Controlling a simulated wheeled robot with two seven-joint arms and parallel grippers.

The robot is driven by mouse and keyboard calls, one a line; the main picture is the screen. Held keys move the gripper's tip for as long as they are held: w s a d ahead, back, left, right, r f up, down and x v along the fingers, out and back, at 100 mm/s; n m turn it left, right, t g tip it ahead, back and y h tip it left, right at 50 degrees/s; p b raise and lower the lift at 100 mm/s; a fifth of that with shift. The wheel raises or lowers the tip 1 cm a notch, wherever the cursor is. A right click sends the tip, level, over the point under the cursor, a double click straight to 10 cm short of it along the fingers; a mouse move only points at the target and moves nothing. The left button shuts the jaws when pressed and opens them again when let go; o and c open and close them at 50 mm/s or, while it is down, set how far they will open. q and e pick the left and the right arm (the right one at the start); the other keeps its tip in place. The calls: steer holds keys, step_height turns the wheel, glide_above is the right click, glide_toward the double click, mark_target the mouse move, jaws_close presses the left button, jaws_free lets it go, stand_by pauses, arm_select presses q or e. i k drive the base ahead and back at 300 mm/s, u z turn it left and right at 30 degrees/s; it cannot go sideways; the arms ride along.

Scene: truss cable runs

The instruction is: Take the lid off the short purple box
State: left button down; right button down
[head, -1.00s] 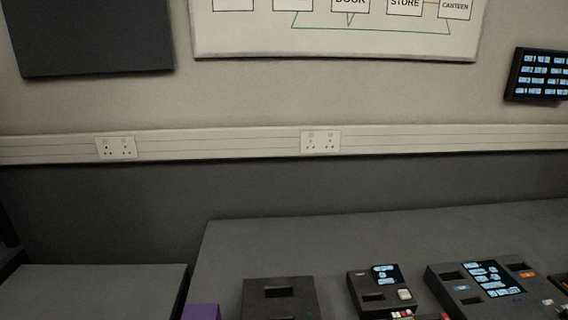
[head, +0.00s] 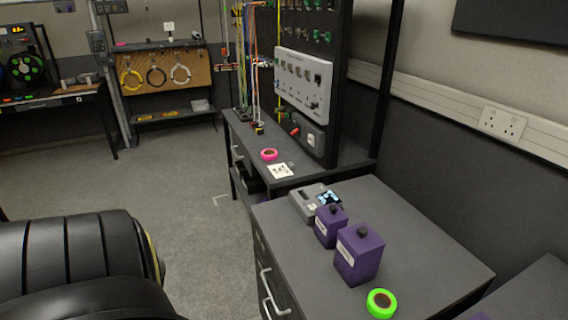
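Two purple boxes with black knobs on their lids stand upright on the grey cabinet top (head: 430,262) in the head view. The smaller-looking purple box (head: 326,232) is behind and left of the larger purple box (head: 352,265). The smaller one looks like the short box, though it is also farther away. Its lid (head: 331,215) is on, with the black knob on top. The larger box also has its lid (head: 362,238) on. Each has a white label on its front. Neither gripper is in view.
A green tape roll (head: 381,303) lies in front of the larger box. A grey device with a screen (head: 310,204) sits behind the smaller one. A pink tape roll (head: 269,154) lies on the farther bench. Grey floor (head: 190,215) is open to the left.

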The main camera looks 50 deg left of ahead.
mark_target(331, 213)
steer(key=u, duration=1.35)
